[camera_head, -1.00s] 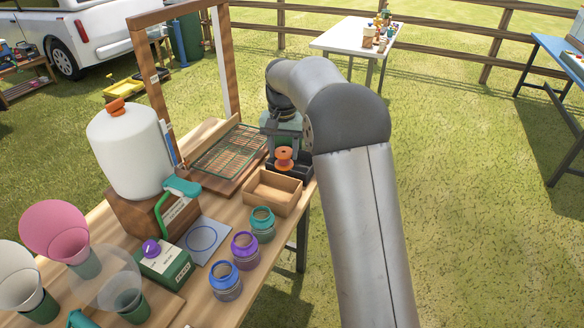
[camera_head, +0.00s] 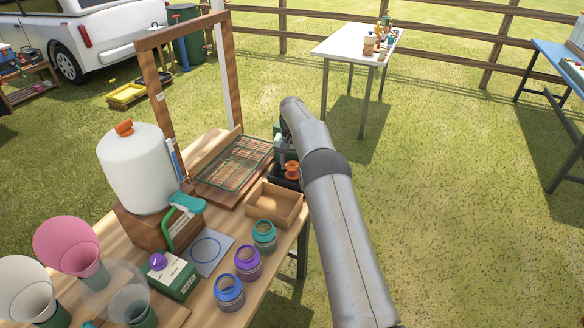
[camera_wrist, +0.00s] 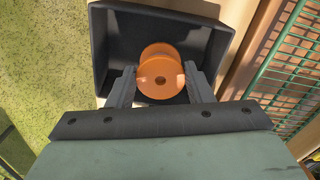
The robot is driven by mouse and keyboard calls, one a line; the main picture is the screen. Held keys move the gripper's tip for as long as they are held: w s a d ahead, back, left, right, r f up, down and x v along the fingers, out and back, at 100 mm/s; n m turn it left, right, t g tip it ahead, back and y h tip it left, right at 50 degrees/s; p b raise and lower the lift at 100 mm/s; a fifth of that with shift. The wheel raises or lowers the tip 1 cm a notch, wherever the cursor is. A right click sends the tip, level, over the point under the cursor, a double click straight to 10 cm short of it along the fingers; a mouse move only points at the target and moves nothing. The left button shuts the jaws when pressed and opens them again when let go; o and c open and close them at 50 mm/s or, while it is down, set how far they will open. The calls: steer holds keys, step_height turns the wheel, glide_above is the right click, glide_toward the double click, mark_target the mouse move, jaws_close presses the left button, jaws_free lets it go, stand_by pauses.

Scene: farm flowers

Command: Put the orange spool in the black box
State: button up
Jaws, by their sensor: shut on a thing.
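The orange spool (camera_wrist: 160,76) is between my gripper's two fingers (camera_wrist: 160,70), which are shut on it in the wrist view. In the head view the spool (camera_head: 292,169) shows at the black box (camera_head: 284,182), which my arm partly hides.
An open wooden box (camera_head: 274,207) stands just in front of the black box. A green wire rack (camera_head: 237,160) on a wooden board is to the left. Jars, including a teal one (camera_head: 264,236), stand nearer. Grass lies beyond the table's right edge.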

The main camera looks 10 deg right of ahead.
steer(key=shift+f, duration=1.2)
steer(key=shift+f, duration=0.2)
steer(key=o, duration=0.9)
steer(key=shift+o, duration=0.2)
steer(key=shift+r, duration=0.15)
